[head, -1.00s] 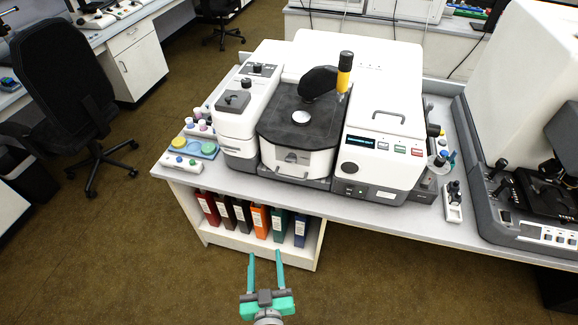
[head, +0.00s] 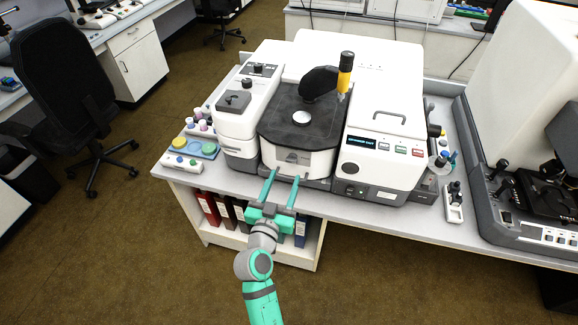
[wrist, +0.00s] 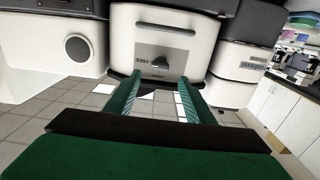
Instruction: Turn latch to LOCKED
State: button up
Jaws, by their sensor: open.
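A dark bar handle (wrist: 165,28) is on the same front. A round dark knob (head: 350,168) is on the right-hand unit. A tray with coloured caps (head: 203,149) lies at the bench's left. Binders (head: 207,208) stand on the shelf below my gripper.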

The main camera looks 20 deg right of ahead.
aim_at(291, 162)
jog(key=shift+x, duration=3.15)
jog(key=c, duration=1)
